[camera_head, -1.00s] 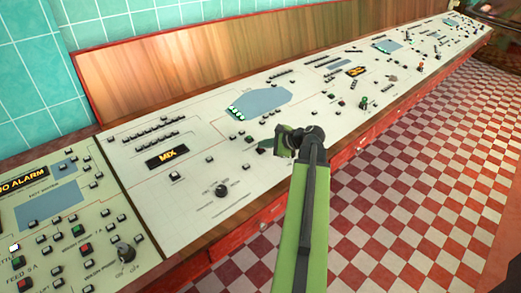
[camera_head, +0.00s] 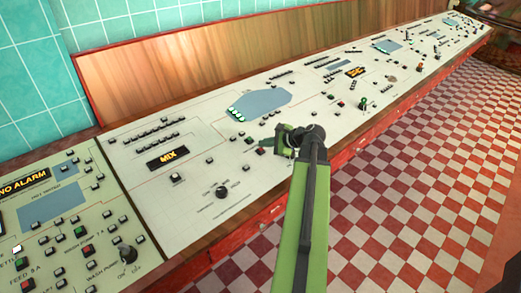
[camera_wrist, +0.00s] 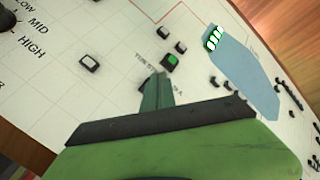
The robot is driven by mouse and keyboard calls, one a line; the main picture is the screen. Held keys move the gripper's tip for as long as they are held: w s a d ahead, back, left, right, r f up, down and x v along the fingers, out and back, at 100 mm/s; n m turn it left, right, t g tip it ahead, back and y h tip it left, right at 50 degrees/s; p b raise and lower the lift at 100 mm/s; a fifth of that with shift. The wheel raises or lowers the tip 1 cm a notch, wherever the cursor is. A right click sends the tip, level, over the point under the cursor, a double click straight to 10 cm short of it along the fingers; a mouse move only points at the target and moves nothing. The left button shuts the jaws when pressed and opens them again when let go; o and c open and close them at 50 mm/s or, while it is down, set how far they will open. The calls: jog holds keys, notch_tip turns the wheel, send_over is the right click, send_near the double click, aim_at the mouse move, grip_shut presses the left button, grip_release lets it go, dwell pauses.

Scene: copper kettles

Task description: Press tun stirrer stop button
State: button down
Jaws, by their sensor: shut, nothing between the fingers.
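On the white section of the long console, a pair of buttons shows just past my gripper (camera_head: 268,149) in the head view. One is a green-faced button (camera_head: 248,140); the other, nearer my fingertips, looks dark red (camera_head: 260,151). In the wrist view the green button (camera_wrist: 171,62) is clear, beside a small label that seems to read "TUN STIRRER". My gripper (camera_wrist: 157,80) is shut and empty, its tips at the label, just short of the green button. The red button is not visible in the wrist view, perhaps hidden behind the fingers. Contact cannot be told.
A black selector knob (camera_head: 222,192) and a lit MIX display (camera_head: 168,158) lie left of my gripper. A blue-grey panel shape (camera_head: 265,101) with lit green indicators lies beyond. Several small buttons surround the area. Checkered floor (camera_head: 420,190) is open at right.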

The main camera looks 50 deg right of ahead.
jog(key=r+p, duration=0.2)
jog(key=s+r+p, duration=0.1)
jog(key=r+p, duration=0.1)
jog(key=r, duration=0.1)
jog(key=shift+p, duration=0.4)
jog(key=shift+f, duration=0.1)
dwell(0.4)
